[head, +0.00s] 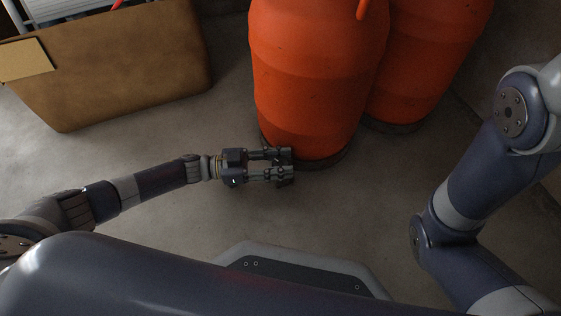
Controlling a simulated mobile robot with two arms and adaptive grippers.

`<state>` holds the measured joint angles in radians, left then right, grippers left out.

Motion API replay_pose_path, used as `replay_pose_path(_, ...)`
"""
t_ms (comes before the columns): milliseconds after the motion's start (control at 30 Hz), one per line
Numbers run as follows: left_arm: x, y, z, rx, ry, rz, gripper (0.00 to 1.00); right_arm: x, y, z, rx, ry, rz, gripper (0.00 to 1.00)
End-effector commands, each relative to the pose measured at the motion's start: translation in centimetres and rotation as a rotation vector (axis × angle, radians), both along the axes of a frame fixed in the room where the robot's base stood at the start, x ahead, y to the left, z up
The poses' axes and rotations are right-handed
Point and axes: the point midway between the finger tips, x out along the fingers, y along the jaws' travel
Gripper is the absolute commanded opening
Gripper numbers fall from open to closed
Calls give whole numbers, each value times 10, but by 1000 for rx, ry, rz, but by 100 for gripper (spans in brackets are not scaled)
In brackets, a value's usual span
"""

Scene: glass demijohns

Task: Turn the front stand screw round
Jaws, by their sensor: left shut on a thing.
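The front orange demijohn (315,85) stands upright on a low dark stand (336,162) on the floor. My left gripper (291,165) comes in from the left, low beside the stand's near left edge. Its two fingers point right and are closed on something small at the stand. This sits where the front stand screw would be, but the fingers hide it, so I cannot make out its shape. My right arm shows at the right, and its gripper is out of the picture.
A second orange demijohn (425,65) stands close behind the front one, to the right, on its own dark stand. A brown box (125,65) lies at the upper left. The concrete floor (190,130) between the box and my left gripper is clear.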

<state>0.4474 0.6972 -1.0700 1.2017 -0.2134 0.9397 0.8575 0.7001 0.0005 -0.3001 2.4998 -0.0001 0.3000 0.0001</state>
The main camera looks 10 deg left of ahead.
Motion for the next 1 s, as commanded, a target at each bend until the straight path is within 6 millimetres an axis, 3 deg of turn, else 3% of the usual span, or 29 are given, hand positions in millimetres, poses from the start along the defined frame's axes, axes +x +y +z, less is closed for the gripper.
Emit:
replay_pose_path(433, 1, 0, 0, 1, 1, -242, 12, 0, 0, -3, 0, 0, 0, 40)
replay_pose_path(1000, 0, -1, 0, -1, 0, -284, 12, 0, 0, -3, 0, -1, 0, 40)
